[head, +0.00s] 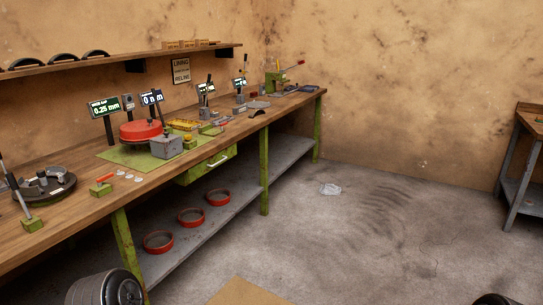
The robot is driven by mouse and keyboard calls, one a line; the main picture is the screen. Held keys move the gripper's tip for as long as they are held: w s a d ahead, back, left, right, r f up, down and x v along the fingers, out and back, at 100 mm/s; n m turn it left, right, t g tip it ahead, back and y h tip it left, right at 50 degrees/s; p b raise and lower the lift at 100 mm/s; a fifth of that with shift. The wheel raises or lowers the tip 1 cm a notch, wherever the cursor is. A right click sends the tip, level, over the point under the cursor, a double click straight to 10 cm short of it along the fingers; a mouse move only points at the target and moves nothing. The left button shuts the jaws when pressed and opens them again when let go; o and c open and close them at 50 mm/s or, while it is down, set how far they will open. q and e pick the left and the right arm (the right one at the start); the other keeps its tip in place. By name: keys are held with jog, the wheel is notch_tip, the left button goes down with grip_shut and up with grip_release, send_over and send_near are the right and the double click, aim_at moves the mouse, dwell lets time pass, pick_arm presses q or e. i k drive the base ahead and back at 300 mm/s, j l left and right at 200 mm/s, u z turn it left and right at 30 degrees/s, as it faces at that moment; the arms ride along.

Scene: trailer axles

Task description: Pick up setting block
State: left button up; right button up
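I cannot tell for sure which piece is the setting block. A grey box-like block (166,146) sits on the green mat (122,158) on the long wooden bench, in front of a red drum (141,131). A small green block with a red top (101,189) lies nearer along the bench, beside several small pale discs (124,174). Another green block (32,224) stands near the left edge, by a dark round fixture (45,186).
The bench (70,205) runs along the left wall, with a green drawer (208,166) and a lower shelf holding red rings (191,217). Displays (104,107) and lever tools stand at its back. Open floor (330,245) lies to the right, with another table (530,122) at the far right.

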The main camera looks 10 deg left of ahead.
aim_at(243, 107)
jog(key=i+j+u, duration=0.25)
jog(key=i, duration=0.9)
jog(key=i+j+u, duration=0.15)
jog(key=i+u, duration=0.15)
jog(key=i, duration=0.8)
jog(key=i+z, duration=0.15)
jog(key=i, duration=0.4)
jog(key=i+j+z, duration=0.15)
jog(key=i, duration=0.45)
jog(key=i+l, duration=0.25)
jog(key=l, duration=0.2)
jog(key=i+l+u, duration=0.1)
jog(key=i+l, duration=0.2)
jog(key=l, duration=0.15)
jog(key=i+l, duration=0.25)
jog(key=l, duration=0.25)
jog(key=i+l, duration=0.25)
jog(key=l, duration=0.2)
jog(key=i+l+u, duration=0.1)
jog(key=i+l, duration=0.15)
jog(key=l, duration=0.25)
jog(key=i+l, duration=0.2)
jog(key=l, duration=0.25)
jog(key=i+l, duration=0.25)
jog(key=l, duration=0.25)
jog(key=i+l+u, duration=0.1)
jog(key=i+l, duration=0.15)
jog(key=l, duration=0.25)
